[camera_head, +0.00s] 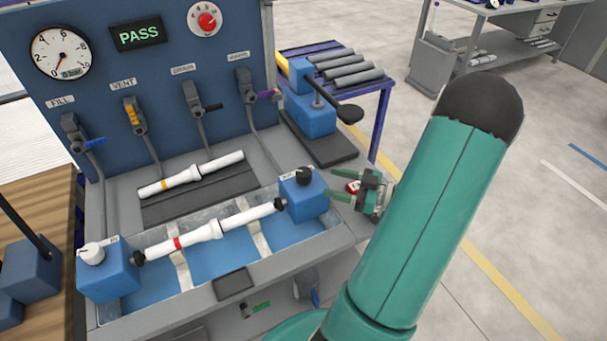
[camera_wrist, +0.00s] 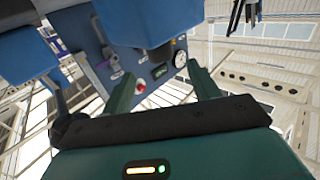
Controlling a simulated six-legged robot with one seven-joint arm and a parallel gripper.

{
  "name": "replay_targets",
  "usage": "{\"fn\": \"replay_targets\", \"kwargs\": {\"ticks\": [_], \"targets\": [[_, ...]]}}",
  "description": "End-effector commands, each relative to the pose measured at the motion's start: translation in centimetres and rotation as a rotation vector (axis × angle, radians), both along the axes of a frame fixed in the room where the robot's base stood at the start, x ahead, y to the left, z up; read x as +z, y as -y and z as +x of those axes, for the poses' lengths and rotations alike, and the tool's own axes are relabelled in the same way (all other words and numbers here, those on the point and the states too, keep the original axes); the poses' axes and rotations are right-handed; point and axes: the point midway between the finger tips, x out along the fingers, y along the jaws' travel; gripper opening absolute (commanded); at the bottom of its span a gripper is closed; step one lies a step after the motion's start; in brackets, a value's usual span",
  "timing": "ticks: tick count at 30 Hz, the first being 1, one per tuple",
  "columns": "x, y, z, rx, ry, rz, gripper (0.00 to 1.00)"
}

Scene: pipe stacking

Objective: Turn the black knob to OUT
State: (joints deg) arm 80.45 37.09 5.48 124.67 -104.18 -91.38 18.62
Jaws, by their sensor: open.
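The black knob (camera_head: 304,175) sits on top of the blue block (camera_head: 305,200) at the right end of the test trough. A small label is beside it, but I cannot read its words or the knob's setting. My gripper (camera_head: 338,184) is open and empty just right of this block, apart from the knob, with its fingers towards it. In the wrist view my gripper's fingers (camera_wrist: 164,84) are spread with nothing between them; a blue block is close beyond them, and I cannot make out the knob there.
A white pipe with a red band (camera_head: 200,234) lies between the right block and a left blue block (camera_head: 108,280) with a white knob (camera_head: 92,252). A yellow-banded pipe (camera_head: 190,175) lies behind. The panel (camera_head: 150,75) has a gauge, PASS display, red dial and several valves.

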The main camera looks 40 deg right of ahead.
Motion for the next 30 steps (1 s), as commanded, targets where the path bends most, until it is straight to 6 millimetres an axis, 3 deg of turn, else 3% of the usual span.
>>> {"fn": "replay_targets", "kwargs": {"ticks": [12, 18, 26, 30], "targets": [[0.0, -3.7, 6.9, 0.001, -0.001, 0.000, 0.60], [0.0, -4.3, 8.3, -0.002, -0.002, -0.001, 0.60], [0.0, -4.4, 8.4, -0.002, -0.002, -0.001, 0.60], [0.0, -4.4, 8.3, -0.002, -0.002, -0.001, 0.33]]}}
